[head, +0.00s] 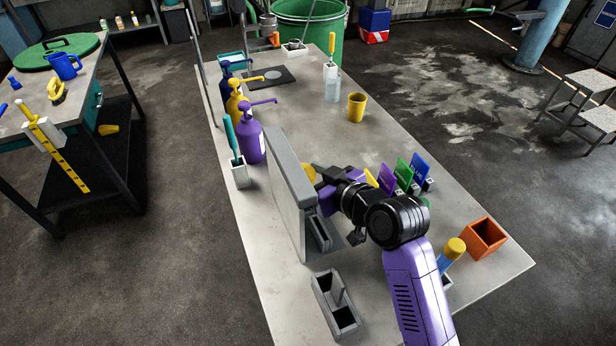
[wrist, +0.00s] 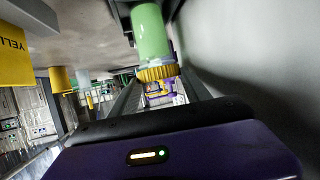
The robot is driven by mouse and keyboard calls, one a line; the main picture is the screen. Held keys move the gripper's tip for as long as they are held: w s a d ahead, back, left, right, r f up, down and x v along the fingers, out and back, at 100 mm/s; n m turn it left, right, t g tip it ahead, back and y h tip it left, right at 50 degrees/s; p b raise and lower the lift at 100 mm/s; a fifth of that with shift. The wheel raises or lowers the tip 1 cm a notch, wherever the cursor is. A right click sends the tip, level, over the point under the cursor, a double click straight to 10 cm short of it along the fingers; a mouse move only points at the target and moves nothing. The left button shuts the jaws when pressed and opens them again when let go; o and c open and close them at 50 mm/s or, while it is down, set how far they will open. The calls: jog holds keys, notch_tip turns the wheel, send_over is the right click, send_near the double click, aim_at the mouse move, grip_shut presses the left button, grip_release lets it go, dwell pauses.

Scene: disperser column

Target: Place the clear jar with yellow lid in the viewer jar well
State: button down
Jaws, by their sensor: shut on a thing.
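The jar with the yellow lid shows in the wrist view (wrist: 150,38), its body looking pale green, the ribbed yellow lid toward the bottom of that picture. My gripper is shut on the jar. The viewer (head: 284,190) is a grey upright panel close to the left of my gripper. A dark-slotted grey part (head: 319,234) stands at its foot. The jar well cannot be made out, and the jar's base is hidden.
Coloured cards (head: 403,172) stand right of my gripper, with an orange box (head: 484,238) further right. A two-slot grey holder (head: 336,303) is at the front. Purple (head: 251,140) and yellow pump bottles stand behind the panel. A yellow cup (head: 356,107) stands farther back.

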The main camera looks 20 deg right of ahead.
jog(key=shift+f, duration=0.3)
jog(key=shift+f, duration=0.1)
jog(key=shift+f, duration=0.15)
jog(key=c, duration=0.8)
grip_release()
jog(key=shift+r, duration=0.2)
jog(key=b+v, duration=0.1)
jog(key=v, duration=1.1)
